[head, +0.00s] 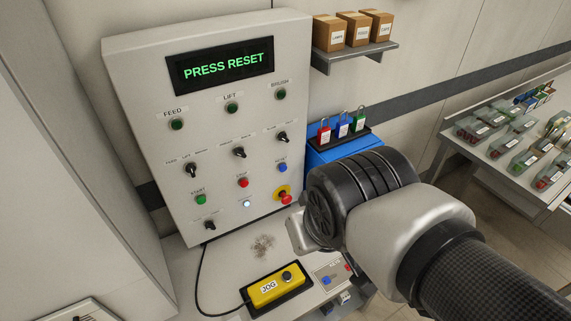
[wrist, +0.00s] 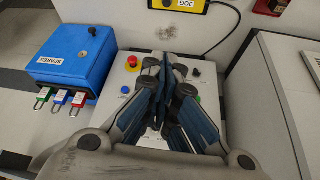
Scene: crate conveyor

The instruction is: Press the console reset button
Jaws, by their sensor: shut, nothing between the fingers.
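The grey console (head: 140,75) stands upright against the wall, and its screen (head: 222,66) reads PRESS RESET in green. The blue reset button (head: 282,168) is on the right of the panel, above the red emergency stop (head: 284,196). In the wrist view a small blue button (wrist: 125,90) shows left of my fingers. My gripper (wrist: 173,72) is shut and empty over the console panel there, hiding part of it. In the head view my wrist stands right of the panel and hides the fingers. I cannot tell whether the fingers touch the panel.
A blue box (head: 345,150) with red, blue and green padlocks is right of the console. A shelf (head: 360,54) with cartons is above it. A yellow JOG pendant (head: 272,288) lies on the ledge below. A table (head: 525,120) with several bins is at right.

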